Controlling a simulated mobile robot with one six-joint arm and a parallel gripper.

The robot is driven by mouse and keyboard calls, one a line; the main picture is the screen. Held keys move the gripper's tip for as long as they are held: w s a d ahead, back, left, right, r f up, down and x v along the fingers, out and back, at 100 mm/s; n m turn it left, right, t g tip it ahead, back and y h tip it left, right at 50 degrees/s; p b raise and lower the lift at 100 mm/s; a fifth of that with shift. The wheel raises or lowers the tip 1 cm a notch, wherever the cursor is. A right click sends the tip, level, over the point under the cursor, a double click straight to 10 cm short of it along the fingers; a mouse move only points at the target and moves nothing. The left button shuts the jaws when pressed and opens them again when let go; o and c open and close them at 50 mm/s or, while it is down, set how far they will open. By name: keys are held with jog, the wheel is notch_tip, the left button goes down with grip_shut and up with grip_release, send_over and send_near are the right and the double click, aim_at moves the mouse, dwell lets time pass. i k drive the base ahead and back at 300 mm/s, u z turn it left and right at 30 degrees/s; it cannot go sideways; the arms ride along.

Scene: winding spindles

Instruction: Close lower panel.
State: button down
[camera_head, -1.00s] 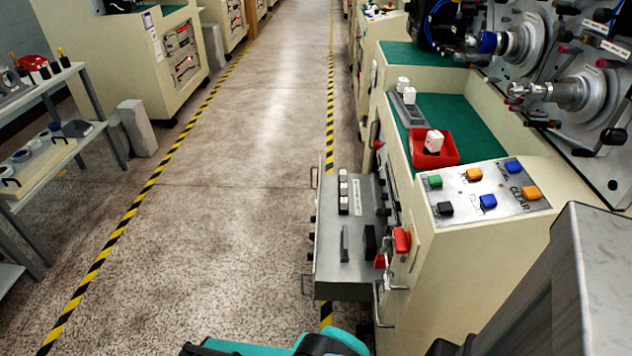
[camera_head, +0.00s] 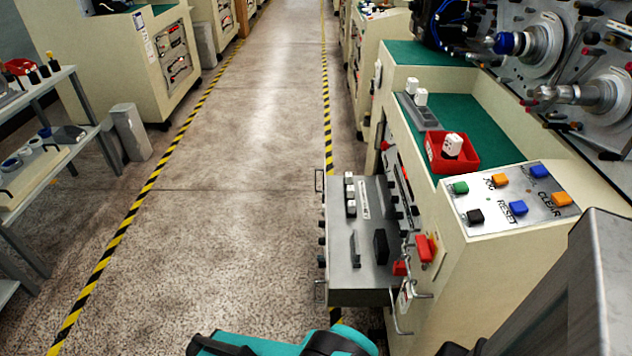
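The lower panel (camera_head: 365,279) is a grey metal panel on the left side of the cream winding machine (camera_head: 489,267). It stands open, folded out roughly level over the floor. White, grey and black parts sit on its upper face, and small handles show at its outer edge. A teal and black part of my own arm shows at the bottom edge, just in front of the panel and apart from it. My gripper's fingertips are not clearly visible.
A control plate with coloured buttons (camera_head: 517,208) tops the machine. A red bin (camera_head: 438,160) sits on its green surface. The aisle floor (camera_head: 227,232) is clear. A shelf table (camera_head: 62,150) stands at the left. More machines line the aisle.

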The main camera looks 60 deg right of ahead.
aim_at(349, 283)
jog(key=z, duration=0.45)
jog(key=i, duration=1.15)
jog(key=u, duration=0.2)
